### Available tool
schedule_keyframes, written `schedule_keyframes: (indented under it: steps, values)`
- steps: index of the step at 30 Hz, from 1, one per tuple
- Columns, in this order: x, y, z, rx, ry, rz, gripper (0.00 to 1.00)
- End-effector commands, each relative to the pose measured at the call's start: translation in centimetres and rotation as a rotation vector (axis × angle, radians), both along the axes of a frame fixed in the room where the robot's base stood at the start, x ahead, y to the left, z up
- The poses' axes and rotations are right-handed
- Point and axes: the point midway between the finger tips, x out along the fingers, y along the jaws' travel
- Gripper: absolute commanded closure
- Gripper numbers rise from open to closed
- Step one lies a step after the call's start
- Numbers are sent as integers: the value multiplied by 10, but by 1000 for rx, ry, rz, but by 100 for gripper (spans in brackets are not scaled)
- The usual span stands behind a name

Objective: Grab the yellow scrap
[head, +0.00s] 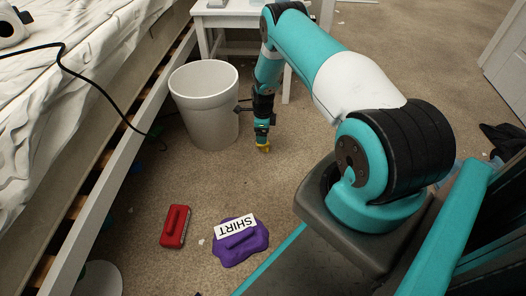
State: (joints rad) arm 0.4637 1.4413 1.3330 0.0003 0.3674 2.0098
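The yellow scrap (264,148) is a small bright piece at the lower end of my gripper (262,143), in the upper middle of the head view. My gripper points down beside the white bin, just to its right. The scrap touches or overlaps the fingertips in the picture. The fingers are too small to tell whether they are shut on it, and I cannot tell whether the scrap rests on the carpet or hangs just above it.
A white bin (205,112) stands left of my gripper, close to the bed frame (125,148). A red object (174,227) and a purple bundle (241,246) with a "SHIRT" label lie on the carpet nearer. A white table (250,18) stands behind. Carpet between is mostly clear.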

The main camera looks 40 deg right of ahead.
Motion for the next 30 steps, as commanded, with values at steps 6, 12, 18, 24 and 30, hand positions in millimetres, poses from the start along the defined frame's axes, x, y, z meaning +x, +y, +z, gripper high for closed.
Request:
schedule_keyframes:
  steps: [6,12,18,24,30]
  values:
    - [0,0,-28,0,0,1,15]
    - [0,-1,-38,0,0,1,15]
    - [-1,-4,-66,0,0,1,15]
    - [0,-4,-82,0,-1,2,15]
    - [0,-4,-80,0,0,2,20]
